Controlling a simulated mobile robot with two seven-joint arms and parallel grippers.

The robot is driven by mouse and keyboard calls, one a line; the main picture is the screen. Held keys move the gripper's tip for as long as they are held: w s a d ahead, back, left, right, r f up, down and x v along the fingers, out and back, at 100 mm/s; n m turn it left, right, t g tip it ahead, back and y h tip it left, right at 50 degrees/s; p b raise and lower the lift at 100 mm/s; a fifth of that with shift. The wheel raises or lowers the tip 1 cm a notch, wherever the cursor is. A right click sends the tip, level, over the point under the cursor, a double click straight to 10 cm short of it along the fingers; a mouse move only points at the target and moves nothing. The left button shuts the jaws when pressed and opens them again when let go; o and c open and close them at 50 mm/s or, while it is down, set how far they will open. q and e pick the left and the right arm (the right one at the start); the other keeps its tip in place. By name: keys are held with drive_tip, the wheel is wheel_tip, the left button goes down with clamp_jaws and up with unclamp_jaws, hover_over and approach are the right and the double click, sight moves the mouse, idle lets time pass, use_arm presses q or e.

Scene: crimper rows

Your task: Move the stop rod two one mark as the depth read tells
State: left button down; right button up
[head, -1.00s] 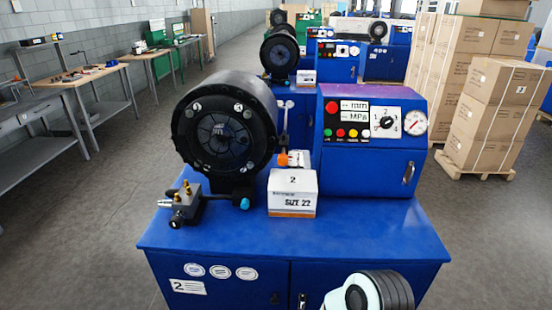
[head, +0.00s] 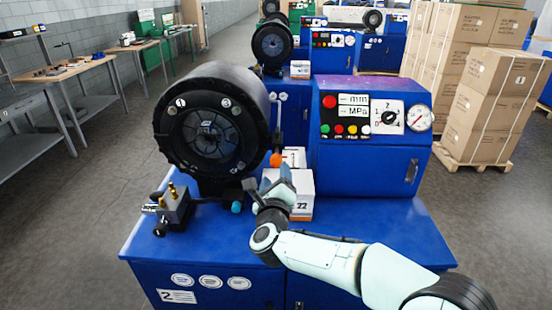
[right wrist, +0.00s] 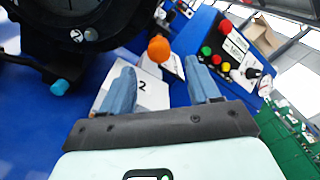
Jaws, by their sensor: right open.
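An orange knob (head: 275,160), perhaps the stop rod's end, shows beside the round black crimper head (head: 213,130). A small white plate (head: 293,157) stands next to it. In the right wrist view the orange knob (right wrist: 159,48) lies beyond and between my fingertips, apart from them. My right gripper (head: 277,179) is open above the white box (head: 301,205) marked 22, partly hiding it; its blue fingers (right wrist: 160,72) hold nothing. The panel has mm and MPa labels, a numbered dial (head: 387,117) and a round gauge (head: 419,118). Rod marks cannot be read. My left gripper is out of view.
A black fitting block with brass parts (head: 174,208) sits at the left of the blue bench (head: 200,250). A cyan tip (head: 236,207) lies near it. The blue control housing (head: 365,165) rises at right. The bench's front left is clear.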

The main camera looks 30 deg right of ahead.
sight(277, 156)
drive_tip(key=p+x, duration=0.2)
drive_tip(key=x, duration=0.6)
drive_tip(key=shift+w, duration=0.2)
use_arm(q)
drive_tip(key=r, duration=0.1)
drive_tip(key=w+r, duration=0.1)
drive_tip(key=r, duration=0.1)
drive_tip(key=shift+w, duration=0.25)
use_arm(e)
drive_tip(key=shift+c, duration=0.2)
clamp_jaws()
drive_tip(key=shift+x, duration=1.1)
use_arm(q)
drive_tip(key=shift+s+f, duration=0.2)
use_arm(e)
drive_tip(key=shift+r, duration=0.15)
drive_tip(key=shift+c, duration=0.6)
unclamp_jaws()
drive_tip(key=shift+d, duration=0.1)
drive_tip(key=shift+o, duration=0.8)
drive_tip(key=shift+w, duration=0.15)
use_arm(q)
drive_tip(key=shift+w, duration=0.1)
